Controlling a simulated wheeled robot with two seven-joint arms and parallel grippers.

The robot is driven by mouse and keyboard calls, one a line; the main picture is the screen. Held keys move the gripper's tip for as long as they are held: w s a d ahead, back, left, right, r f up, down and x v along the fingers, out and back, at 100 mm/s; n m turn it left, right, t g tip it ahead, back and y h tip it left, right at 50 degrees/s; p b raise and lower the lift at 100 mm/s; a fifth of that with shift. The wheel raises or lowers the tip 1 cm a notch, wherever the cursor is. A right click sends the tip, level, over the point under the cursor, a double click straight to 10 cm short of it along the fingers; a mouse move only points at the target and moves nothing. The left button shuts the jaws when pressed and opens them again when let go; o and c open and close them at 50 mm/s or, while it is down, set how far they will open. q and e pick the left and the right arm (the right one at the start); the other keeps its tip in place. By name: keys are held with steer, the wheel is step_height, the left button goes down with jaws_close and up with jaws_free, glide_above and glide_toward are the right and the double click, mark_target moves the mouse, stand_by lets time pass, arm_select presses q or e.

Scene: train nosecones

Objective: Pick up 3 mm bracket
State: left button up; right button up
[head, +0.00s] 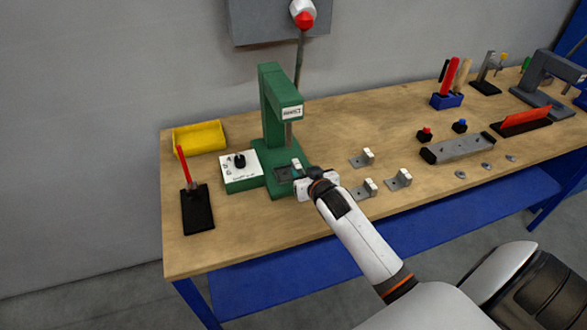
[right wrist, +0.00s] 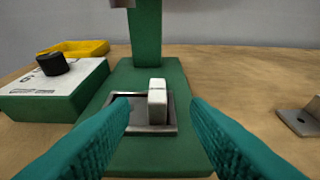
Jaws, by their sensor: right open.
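A small metal bracket with a white upright block (right wrist: 157,103) sits in the recess of the green press base. My right gripper (head: 298,172) reaches over the front of this base. In the right wrist view its teal fingers (right wrist: 160,106) are open, one on each side of the bracket and apart from it. In the head view the gripper mostly hides this bracket. Three similar brackets stand on the table right of the press: a rear one (head: 364,157), a front one (head: 366,188) and a right one (head: 401,179). No thickness marking is readable. My left gripper is not in view.
The green press (head: 270,110) rises behind the fixture. A white control box (head: 241,172) with a black knob adjoins it on the left, near a yellow bin (head: 199,137). A grey bar fixture (head: 458,148) and tools stand further right on the wooden table (head: 330,130).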

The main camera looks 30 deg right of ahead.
mark_target(299, 169)
steer(key=shift+p+x, duration=0.6)
steer(key=shift+x, duration=2)
steer(key=shift+a, duration=0.15)
steer(key=shift+s, duration=0.1)
steer(key=shift+c, duration=0.2)
jaws_close()
